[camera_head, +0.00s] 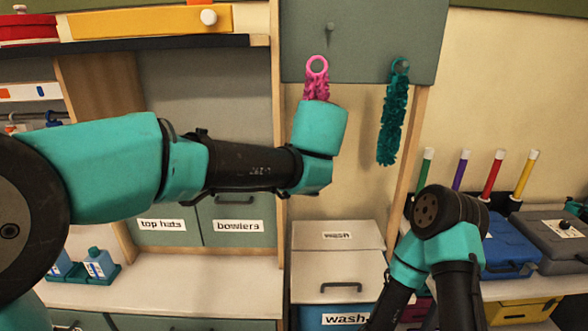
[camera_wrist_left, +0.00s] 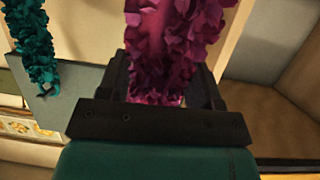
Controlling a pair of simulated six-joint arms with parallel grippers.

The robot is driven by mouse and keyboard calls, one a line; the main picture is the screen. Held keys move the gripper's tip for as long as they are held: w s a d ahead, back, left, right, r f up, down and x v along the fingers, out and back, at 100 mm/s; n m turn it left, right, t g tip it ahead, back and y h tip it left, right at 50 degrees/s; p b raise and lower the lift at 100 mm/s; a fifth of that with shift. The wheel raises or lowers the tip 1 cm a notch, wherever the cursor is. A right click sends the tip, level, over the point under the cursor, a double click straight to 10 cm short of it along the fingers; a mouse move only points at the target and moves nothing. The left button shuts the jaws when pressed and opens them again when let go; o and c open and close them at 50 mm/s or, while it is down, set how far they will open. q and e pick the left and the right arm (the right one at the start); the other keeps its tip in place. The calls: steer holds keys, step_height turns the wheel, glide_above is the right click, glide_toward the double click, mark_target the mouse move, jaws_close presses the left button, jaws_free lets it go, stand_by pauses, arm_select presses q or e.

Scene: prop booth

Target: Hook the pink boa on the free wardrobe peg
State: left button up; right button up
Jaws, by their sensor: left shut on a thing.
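The pink boa (camera_head: 317,88) has a pink ring (camera_head: 317,65) at its top and shows upright above my left wrist in the head view. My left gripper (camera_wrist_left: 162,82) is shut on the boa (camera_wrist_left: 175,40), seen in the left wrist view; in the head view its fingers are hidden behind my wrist. The free peg (camera_head: 330,27) sticks out of the grey-green board (camera_head: 365,45), above and slightly right of the ring and apart from it in the picture. A teal boa (camera_head: 393,125) hangs by its ring from another peg at right. My right gripper is out of view.
A wooden post (camera_head: 408,165) stands below the board's right side. A shelf (camera_head: 150,45) juts out at upper left. Cases and upright coloured tubes (camera_head: 493,174) stand at right. A white wash bin (camera_head: 337,262) is below. The board around the free peg is clear.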

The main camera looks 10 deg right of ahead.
arm_select(q)
steer(key=s+d+r+t, duration=0.1)
steer(key=s+d+r, duration=0.1)
steer(key=r, duration=0.6)
steer(key=shift+s+d+r+n+t, duration=0.15)
steer(key=shift+d+r+n+t, duration=0.2)
steer(key=shift+d, duration=0.3)
steer(key=shift+w, duration=0.25)
steer(key=x, duration=0.9)
steer(key=shift+w, duration=0.3)
stand_by(0.4)
steer(key=shift+r, duration=0.1)
stand_by(0.4)
